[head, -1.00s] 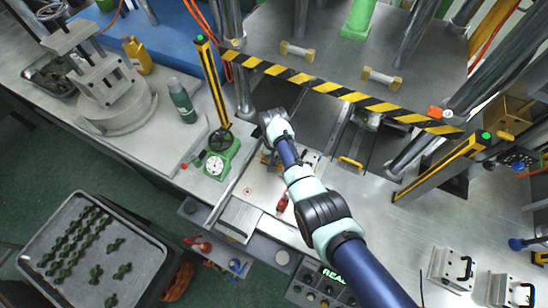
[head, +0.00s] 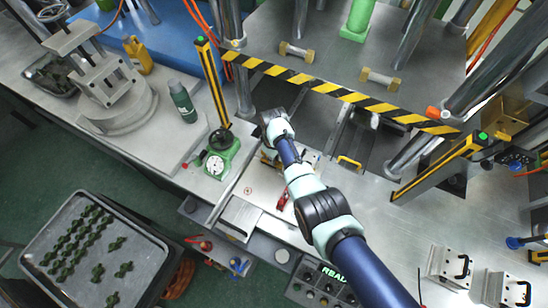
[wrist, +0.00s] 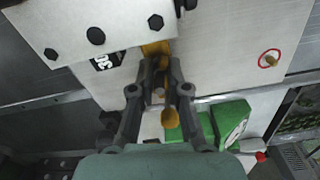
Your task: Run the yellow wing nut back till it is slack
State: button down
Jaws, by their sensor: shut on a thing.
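The yellow wing nut (wrist: 170,122) shows in the wrist view, one yellow end low between my gripper's fingers and a yellow part higher up by the white plate. My gripper (wrist: 159,75) is shut on it, with the fingers on either side of a dark stud in the middle. The fingers hide much of the nut, so its thread and its exact turn cannot be told. In the head view my gripper (head: 268,156) is low at the white fixture, largely hidden by my own wrist.
A green gauge stand (head: 222,158) is close to the left of my gripper and also shows in the wrist view (wrist: 240,117). A white bolted plate (wrist: 80,22) is near the fingers. A striped bar (head: 340,93) crosses behind. A tray of green parts (head: 140,262) is at lower left.

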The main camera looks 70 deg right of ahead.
jog(key=n, duration=0.4)
jog(key=shift+n, duration=0.3)
jog(key=n, duration=0.3)
jog(key=shift+n, duration=0.4)
jog(key=n, duration=0.4)
jog(key=shift+f+n, duration=0.1)
jog(key=shift+n, duration=1.7)
jog(key=shift+n, duration=0.3)
